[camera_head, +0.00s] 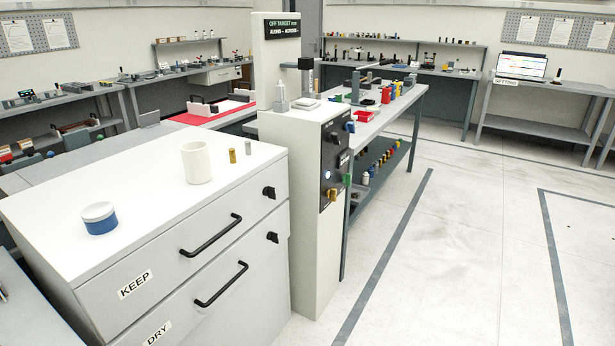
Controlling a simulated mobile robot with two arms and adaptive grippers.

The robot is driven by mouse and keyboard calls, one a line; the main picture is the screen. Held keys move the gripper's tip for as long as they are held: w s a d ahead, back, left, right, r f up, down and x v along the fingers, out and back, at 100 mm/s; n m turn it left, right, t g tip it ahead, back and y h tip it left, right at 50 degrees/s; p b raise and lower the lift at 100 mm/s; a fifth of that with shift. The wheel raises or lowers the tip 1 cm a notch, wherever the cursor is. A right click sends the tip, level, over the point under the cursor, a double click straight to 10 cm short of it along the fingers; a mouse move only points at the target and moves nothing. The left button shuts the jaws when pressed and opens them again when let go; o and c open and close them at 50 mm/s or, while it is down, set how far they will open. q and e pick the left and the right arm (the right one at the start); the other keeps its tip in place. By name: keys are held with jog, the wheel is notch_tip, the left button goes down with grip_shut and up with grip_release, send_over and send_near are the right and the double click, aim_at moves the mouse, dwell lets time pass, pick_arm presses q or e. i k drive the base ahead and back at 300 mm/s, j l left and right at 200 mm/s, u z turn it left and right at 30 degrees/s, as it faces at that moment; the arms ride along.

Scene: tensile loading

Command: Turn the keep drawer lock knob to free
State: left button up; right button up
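The keep drawer (186,264) is the upper drawer of a white cabinet at the left front, marked by a KEEP label (135,285). It looks shut. Its black bar handle (211,236) crosses the middle of the front. The black keep drawer lock knob (269,192) is near the upper right corner of that front. It is too small to read its setting. Neither of my grippers shows in the head view.
The dry drawer (205,312) below has its own black knob (272,237). On the cabinet top stand a white cup (196,162), a blue-and-white jar (99,218) and two small cylinders. A control column (313,230) adjoins the cabinet's right side. Floor to the right is clear.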

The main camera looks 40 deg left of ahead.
aim_at(269, 191)
jog(key=i+l+u, duration=0.1)
jog(key=i+u, duration=0.3)
jog(key=i+l+u, duration=0.25)
jog(key=i+u, duration=0.2)
jog(key=i+l+u, duration=0.8)
jog(key=l, duration=0.2)
jog(key=i, duration=0.05)
